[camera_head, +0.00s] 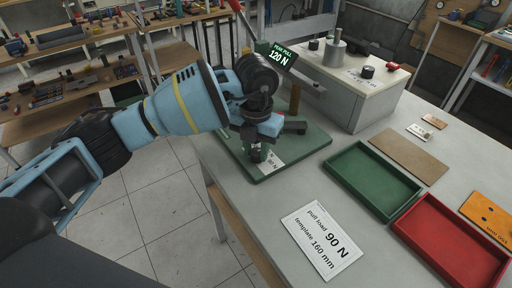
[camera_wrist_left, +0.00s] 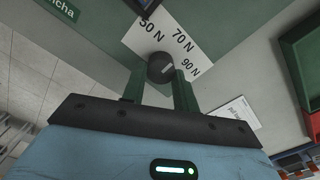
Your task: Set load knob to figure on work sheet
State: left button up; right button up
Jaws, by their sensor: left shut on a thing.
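The load knob (camera_wrist_left: 160,67) is a dark round knob on a white scale plate (camera_wrist_left: 150,38) marked 50 N, 70 N and 90 N in the left wrist view. My left gripper (camera_wrist_left: 159,82) is shut on the knob, one green finger on each side. I cannot make out which mark the knob points to. In the head view my left gripper (camera_head: 256,152) hides most of the knob, and part of the scale shows 90 N. The work sheet (camera_head: 318,238) lies on the table and reads pull load 90 N, template 160 mm. My right gripper is not in view.
A green display (camera_head: 284,54) reads peak pull 120 N. A green tray (camera_head: 345,181) and a red tray (camera_head: 425,250) stand at the right. A grey box (camera_head: 356,101) with metal weights stands behind. An orange plate (camera_head: 488,212) lies at the right edge.

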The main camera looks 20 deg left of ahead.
pick_arm(q)
jog(key=shift+m, duration=0.3)
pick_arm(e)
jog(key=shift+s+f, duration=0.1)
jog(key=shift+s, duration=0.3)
pick_arm(q)
jog(key=m, duration=0.4)
jog(key=shift+a, duration=0.1)
jog(key=m, duration=0.6)
jog(key=shift+w+a+m, duration=0.1)
jog(key=shift+m, duration=0.3)
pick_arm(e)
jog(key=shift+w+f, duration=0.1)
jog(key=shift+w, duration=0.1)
pick_arm(q)
jog(key=shift+m, duration=0.4)
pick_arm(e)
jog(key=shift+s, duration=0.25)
pick_arm(q)
jog(key=o, duration=0.9)
jog(key=shift+c, duration=0.2)
jog(key=shift+o, duration=0.5)
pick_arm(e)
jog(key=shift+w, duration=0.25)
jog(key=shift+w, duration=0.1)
